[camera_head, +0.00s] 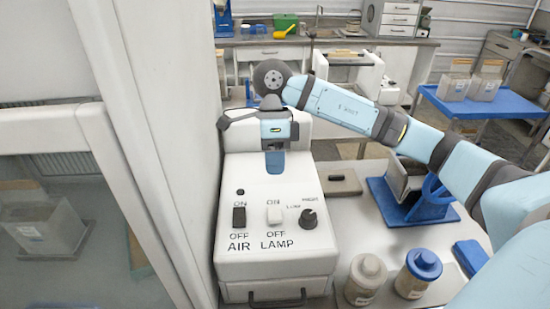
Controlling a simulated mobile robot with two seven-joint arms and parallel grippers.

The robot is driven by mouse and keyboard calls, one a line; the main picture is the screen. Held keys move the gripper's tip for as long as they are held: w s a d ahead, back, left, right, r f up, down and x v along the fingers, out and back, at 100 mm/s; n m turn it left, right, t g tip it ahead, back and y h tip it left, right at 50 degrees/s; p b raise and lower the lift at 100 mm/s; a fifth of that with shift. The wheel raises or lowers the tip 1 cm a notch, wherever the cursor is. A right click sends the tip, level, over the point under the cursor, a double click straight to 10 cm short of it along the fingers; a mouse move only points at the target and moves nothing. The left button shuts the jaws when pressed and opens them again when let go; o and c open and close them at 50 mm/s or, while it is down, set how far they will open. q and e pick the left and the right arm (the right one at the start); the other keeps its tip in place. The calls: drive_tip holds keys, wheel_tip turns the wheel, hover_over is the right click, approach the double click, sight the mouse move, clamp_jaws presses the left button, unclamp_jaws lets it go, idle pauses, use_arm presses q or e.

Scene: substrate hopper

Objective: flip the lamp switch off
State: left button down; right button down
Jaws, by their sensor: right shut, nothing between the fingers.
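The white control box (270,260) stands on the table at the centre. Its lamp switch (274,215) is a white rocker with ON above, OFF and LAMP below. A dark air switch (239,217) sits to its left and a black knob (308,219) to its right. I cannot tell which way the lamp rocker is tipped. My right gripper (275,165) is over the back of the box, behind the switches and apart from them. It is shut and empty, pointing toward the panel. My left gripper is not in view.
A white and glass panel wall (150,110) stands close on the left. Two jars (365,275) are at the right front of the box. A blue stand (400,205) holds a container behind them. A dark bar (341,184) lies right of the box.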

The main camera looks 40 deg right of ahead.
sight(277, 219)
drive_tip(key=p+x, duration=0.2)
drive_tip(key=x, duration=0.8)
drive_tip(key=shift+f, duration=0.1)
drive_tip(key=shift+s+a+f+t+b, duration=0.1)
drive_tip(key=shift+s+f+t+b, duration=0.15)
drive_tip(key=shift+f+b, duration=0.5)
drive_tip(key=shift+r+t+h+b, duration=0.25)
drive_tip(key=shift+r+h+b, duration=0.05)
drive_tip(key=shift+b, duration=0.2)
drive_tip(key=shift+r, duration=0.15)
drive_tip(key=shift+w, duration=0.1)
